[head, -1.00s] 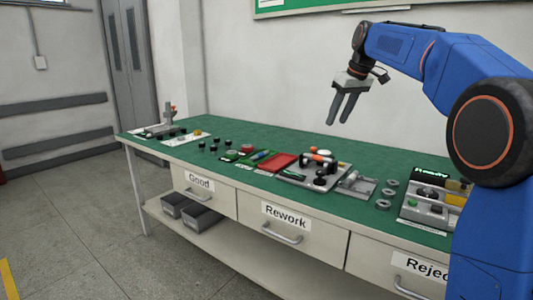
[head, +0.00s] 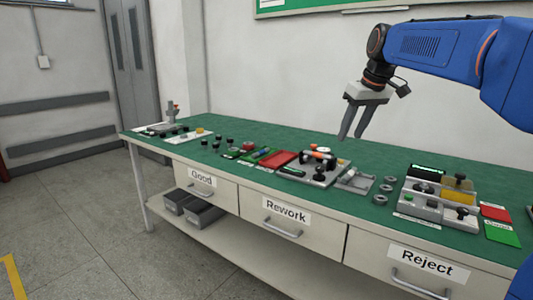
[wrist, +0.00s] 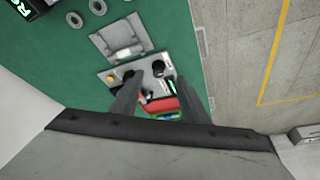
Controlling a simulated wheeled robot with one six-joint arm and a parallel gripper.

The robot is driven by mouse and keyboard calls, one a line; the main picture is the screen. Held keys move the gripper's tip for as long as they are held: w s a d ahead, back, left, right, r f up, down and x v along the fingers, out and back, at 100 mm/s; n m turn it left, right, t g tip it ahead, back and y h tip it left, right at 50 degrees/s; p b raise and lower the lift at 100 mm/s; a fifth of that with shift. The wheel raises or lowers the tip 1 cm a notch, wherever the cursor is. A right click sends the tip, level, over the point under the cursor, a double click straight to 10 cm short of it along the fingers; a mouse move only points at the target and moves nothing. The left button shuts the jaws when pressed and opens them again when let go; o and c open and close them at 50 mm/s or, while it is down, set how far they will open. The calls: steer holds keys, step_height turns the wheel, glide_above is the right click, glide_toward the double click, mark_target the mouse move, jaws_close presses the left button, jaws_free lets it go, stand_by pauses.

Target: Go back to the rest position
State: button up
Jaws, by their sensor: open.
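My gripper (head: 355,136) hangs in the air above the green bench top (head: 250,136), fingers pointing down, apart and with nothing between them. In the wrist view its two fingers (wrist: 165,100) stand apart over the bench, above a grey fixture plate (wrist: 145,72) that they partly hide. My blue arm reaches in from the right of the head view.
Below my gripper are the fixture plate (head: 318,172), a grey cradle (head: 355,180) and several metal rings (head: 380,199). A control box (head: 436,205) stands right of them. Drawers marked Good (head: 205,187), Rework (head: 287,218) and Reject (head: 420,272) are shut. Air around the gripper is clear.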

steer(key=s+d+f+m, duration=0.1)
steer(key=s+f, duration=0.8)
steer(key=s, duration=0.3)
steer(key=s+d+f+m+h, duration=0.1)
steer(key=s+f+m, duration=0.1)
steer(key=s+f, duration=0.7)
steer(key=s+d+f+m, duration=0.1)
steer(key=s+f, duration=0.8)
steer(key=s, duration=0.7)
steer(key=shift+d+f+m+t+h, duration=0.2)
steer(key=shift+d+m+t+h, duration=0.15)
steer(key=shift+m+t+h, duration=0.05)
